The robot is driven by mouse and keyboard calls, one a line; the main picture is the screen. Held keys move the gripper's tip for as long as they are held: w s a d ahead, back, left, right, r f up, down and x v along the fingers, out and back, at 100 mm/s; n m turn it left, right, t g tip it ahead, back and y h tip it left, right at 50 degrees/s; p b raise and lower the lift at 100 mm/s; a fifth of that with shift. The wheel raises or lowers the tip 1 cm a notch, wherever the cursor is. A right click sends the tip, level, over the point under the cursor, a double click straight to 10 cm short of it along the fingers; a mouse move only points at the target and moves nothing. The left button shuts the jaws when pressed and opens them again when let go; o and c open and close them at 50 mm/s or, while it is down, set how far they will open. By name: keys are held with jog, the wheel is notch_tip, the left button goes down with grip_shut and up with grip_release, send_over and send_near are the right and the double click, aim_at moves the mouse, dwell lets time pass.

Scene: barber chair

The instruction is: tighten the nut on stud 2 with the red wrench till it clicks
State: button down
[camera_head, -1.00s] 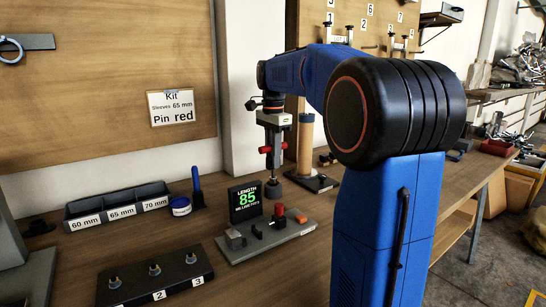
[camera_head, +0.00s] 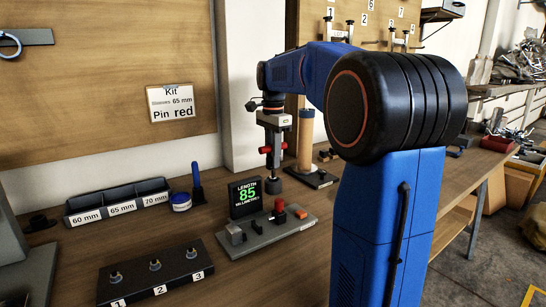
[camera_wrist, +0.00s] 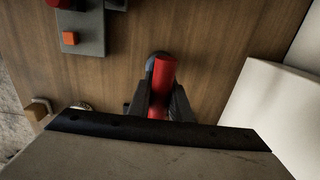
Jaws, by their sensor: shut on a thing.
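The stud block, a dark bar (camera_head: 180,278) labelled 1, 2 and 3, lies at the front left of the bench in the head view. Stud 2 (camera_head: 155,265) is the middle one, with a small nut-like piece on it; how tight it sits cannot be seen. My gripper (camera_head: 273,150) points down behind the length gauge, well right of and beyond the block. It is shut on the red wrench (camera_wrist: 161,85), whose red bar shows between the fingers in the wrist view. Red ends show on both sides in the head view. A dark round piece (camera_head: 273,186) is below the gripper; whether they touch is unclear.
The gauge (camera_head: 246,198) reading 85 and its grey fixture (camera_head: 270,232) stand between gripper and stud block. A sleeve tray (camera_head: 118,202) and blue tape-like roll (camera_head: 181,201) lie at left. A wooden post (camera_head: 306,140) stands just right of the gripper.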

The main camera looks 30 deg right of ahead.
jog(key=shift+f, duration=0.65)
dwell(0.4)
jog(key=c, duration=1.5)
grip_release()
jog(key=shift+c, duration=0.2)
notch_tip(320, 180, up, 17)
jog(key=shift+r, duration=0.2)
